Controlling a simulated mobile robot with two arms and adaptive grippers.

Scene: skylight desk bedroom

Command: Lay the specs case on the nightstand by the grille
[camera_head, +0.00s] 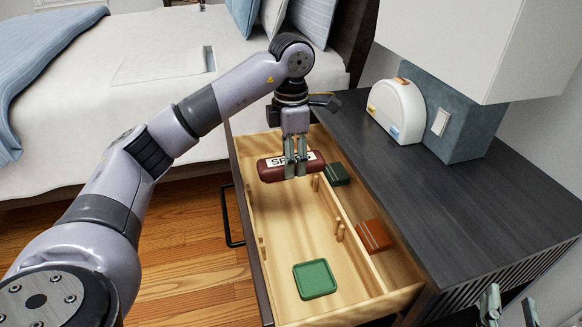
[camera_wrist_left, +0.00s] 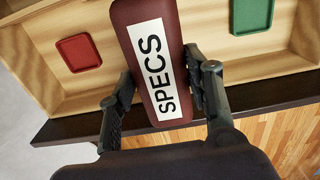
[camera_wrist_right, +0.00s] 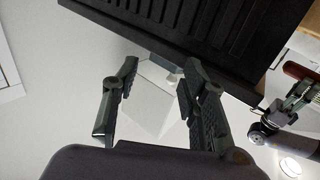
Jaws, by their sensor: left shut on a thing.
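The specs case (camera_head: 268,172) is a dark red-brown long box with a white "SPECS" label; the label faces the camera in the left wrist view (camera_wrist_left: 141,20). My left gripper (camera_head: 295,174) is shut across the case's middle and holds it over the open drawer. The nightstand (camera_head: 455,200) has a dark wood top, mostly bare. Its slatted grille (camera_head: 500,284) shows on the side at lower right. My right gripper (camera_head: 508,308) is at the bottom right, beside the grille. In the right wrist view its fingers (camera_wrist_right: 160,75) are apart and empty.
The pulled-out drawer (camera_head: 272,235) has wooden dividers and pegs, a green tray (camera_head: 315,279), a dark green box (camera_head: 337,174) and an orange-brown box (camera_head: 373,236). A white rounded object (camera_head: 397,110) and a blue-grey block (camera_head: 465,128) occupy the top's far end, under a white cabinet (camera_head: 480,45).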

